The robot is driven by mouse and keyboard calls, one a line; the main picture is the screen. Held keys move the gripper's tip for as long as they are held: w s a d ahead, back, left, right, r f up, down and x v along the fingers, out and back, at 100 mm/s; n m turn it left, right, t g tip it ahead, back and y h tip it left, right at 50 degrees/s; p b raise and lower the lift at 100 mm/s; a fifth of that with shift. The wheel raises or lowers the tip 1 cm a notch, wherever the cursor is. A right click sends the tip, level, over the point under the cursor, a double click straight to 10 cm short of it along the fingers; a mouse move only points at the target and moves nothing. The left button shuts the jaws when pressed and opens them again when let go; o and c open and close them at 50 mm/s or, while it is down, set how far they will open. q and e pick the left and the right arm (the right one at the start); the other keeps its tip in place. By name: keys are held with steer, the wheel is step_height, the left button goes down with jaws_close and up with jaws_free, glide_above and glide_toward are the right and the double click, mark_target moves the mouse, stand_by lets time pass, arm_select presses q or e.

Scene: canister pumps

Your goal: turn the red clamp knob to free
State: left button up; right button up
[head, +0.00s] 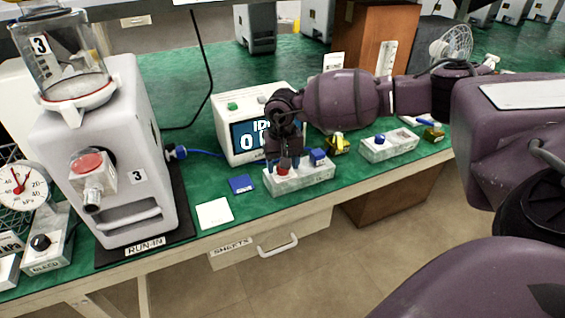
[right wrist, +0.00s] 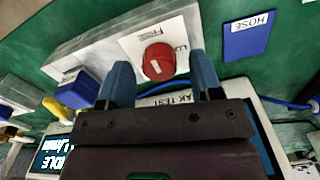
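The red clamp knob (head: 283,168) sits on a pale block (head: 305,181) at the bench's front edge. In the right wrist view the round red knob (right wrist: 158,62) stands on a white plate with partly readable lettering. My right gripper (head: 284,153) points down over it from above. Its two blue-grey fingers are apart, one on each side of the knob in the right wrist view (right wrist: 160,72). I cannot tell whether either finger touches the knob. My left gripper is not in view.
A blue block (head: 317,157) stands on the same pale block. The leak test box (head: 232,145) with its lit screen stands behind. A blue card (head: 241,184) and a white sheet (head: 214,213) lie to the left. The run-in machine (head: 130,130) has another red knob.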

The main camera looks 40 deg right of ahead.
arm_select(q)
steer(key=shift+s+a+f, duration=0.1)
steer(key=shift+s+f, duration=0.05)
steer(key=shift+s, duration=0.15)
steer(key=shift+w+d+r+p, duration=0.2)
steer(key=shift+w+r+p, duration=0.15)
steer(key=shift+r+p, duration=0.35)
arm_select(e)
step_height(320, 180, up, 11)
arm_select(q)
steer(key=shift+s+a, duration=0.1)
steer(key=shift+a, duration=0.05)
arm_select(e)
steer(key=shift+f, duration=0.1)
